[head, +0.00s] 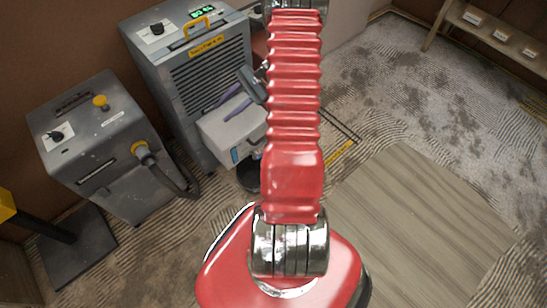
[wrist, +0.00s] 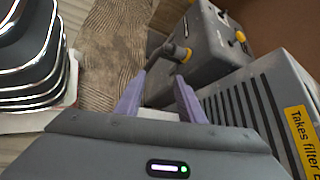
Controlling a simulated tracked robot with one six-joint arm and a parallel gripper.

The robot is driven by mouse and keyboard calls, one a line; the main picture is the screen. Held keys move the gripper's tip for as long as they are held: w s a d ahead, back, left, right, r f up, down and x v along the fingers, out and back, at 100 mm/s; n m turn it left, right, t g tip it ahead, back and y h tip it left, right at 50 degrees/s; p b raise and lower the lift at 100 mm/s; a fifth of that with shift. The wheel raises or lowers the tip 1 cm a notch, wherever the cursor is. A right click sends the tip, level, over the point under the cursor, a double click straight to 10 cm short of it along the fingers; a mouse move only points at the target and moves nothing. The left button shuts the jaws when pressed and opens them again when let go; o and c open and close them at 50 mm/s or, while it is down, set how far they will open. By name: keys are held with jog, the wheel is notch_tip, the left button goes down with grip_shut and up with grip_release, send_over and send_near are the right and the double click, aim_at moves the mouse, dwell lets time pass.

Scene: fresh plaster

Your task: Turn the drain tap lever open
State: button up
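My gripper (head: 221,112) is above the light grey tank box (head: 232,132) at the foot of the grey drying machine (head: 208,68). Its two purple fingers are apart. In the wrist view my gripper (wrist: 160,77) is open, with nothing held between the fingers. A pale part of the box (wrist: 158,114) shows behind and between them. A small blue patch (head: 235,155) shows on the box's front. I cannot make out the drain tap lever in either view; it may be hidden by my arm or too small to tell.
A second grey machine (head: 92,135) with a yellow knob and a dark hose (head: 172,175) stands at left. A dark round container (head: 248,178) sits below the box, partly behind my arm. A shelf (head: 495,35) stands at back right.

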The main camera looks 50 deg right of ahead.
jog(key=s+d+f+m+t+h, duration=0.1)
jog(key=s+d+f+m+t, duration=0.4)
jog(key=f, duration=0.5)
jog(key=s+d+f+m+t+h, duration=0.25)
jog(key=s+d+f+m, duration=0.3)
jog(key=f, duration=0.45)
jog(key=s+f+m+t+h, duration=0.2)
jog(key=s+f+m+h, duration=0.3)
jog(key=f, duration=0.5)
jog(key=s+a+f+m+t+h, duration=0.1)
jog(key=s+f+m+t+h, duration=0.1)
jog(key=s+f+m+h, duration=0.3)
jog(key=s+f+m, duration=0.1)
jog(key=s+f, duration=0.2)
jog(key=f, duration=0.2)
jog(key=shift+f, duration=0.25)
jog(key=shift+a+m, duration=0.1)
jog(key=shift+m, duration=0.15)
jog(key=x, duration=1.3)
jog(key=shift+w+r, duration=0.25)
jog(key=shift+w, duration=0.15)
jog(key=shift+c, duration=0.5)
